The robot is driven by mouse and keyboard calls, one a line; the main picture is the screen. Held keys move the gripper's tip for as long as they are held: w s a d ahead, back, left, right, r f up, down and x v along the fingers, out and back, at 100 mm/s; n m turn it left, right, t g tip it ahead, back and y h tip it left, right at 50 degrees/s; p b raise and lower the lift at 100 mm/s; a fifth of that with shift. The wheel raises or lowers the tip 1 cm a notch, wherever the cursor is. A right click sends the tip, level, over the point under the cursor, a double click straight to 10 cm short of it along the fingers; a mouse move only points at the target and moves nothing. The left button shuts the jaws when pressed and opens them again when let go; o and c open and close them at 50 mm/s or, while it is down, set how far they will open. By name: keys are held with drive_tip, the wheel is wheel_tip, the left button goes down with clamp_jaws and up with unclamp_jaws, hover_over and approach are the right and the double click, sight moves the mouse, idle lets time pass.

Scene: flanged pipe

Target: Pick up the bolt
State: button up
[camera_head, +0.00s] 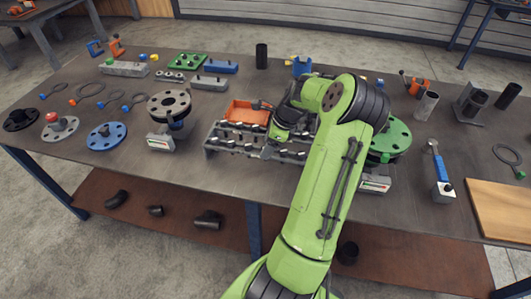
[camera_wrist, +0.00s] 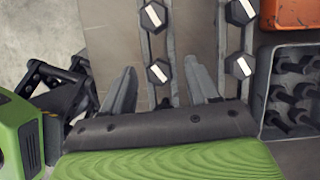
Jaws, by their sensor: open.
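Several bolts with dark hex heads, each with a white mark, sit in a two-rail rack (camera_head: 213,142) on the table. In the wrist view one bolt (camera_wrist: 158,72) lies between the lines of my two fingers, and another bolt (camera_wrist: 238,67) is to the right of the right finger. Two more bolts show farther up on the rails, one of them at the upper left (camera_wrist: 153,15). In the head view my green arm hides the gripper and part of the rack.
An orange bin (camera_head: 246,113) stands behind the rack. A grey box of bolts (camera_wrist: 290,95) is right of my gripper in the wrist view. A blue flange (camera_head: 107,136) and a green flange (camera_head: 392,140) stand to either side.

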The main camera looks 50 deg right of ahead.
drive_tip(key=shift+r, duration=0.1)
drive_tip(key=shift+c, duration=0.4)
clamp_jaws()
